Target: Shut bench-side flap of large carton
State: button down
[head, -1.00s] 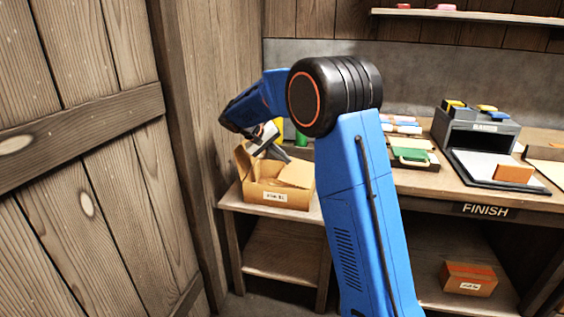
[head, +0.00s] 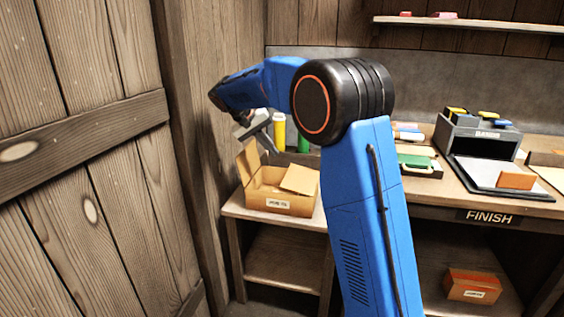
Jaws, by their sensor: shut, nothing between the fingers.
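The large open carton (head: 282,204), brown with a white label on its front, sits on a low wooden stand in the head view. Its left flap (head: 248,164) stands up. Its bench-side flap (head: 300,179), on the right, is raised and tilted, not lying flat. The carton's inside shows between the flaps. My gripper (head: 270,148) is shut and empty, above the carton's back left part and apart from both flaps. My blue arm passes just right of the carton, close to its right edge in the picture.
A yellow bottle (head: 279,132) and a green one (head: 303,143) stand behind the carton. The workbench (head: 432,188) with trays and a grey box (head: 476,133) is to the right. A plank wall (head: 100,170) is close on the left. A smaller carton (head: 472,286) sits below the bench.

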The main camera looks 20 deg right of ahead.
jog(key=s+d+r+m+t+y, duration=0.2)
jog(key=s+d+r+m+y, duration=0.15)
jog(key=d+y, duration=0.2)
send_near(287, 174)
jog(key=shift+t, duration=0.4)
jog(key=x, duration=0.5)
jog(key=shift+s+d+f, duration=0.25)
jog(key=shift+d, duration=0.2)
jog(key=shift+f, duration=0.4)
jog(key=shift+a, duration=0.1)
jog(key=shift+w+a+f+g+h, duration=0.25)
jog(key=shift+f+g, duration=0.05)
jog(key=shift+f, duration=0.25)
jog(key=shift+w+a+f, duration=0.1)
jog(key=shift+f, duration=0.55)
jog(key=shift+r, duration=0.1)
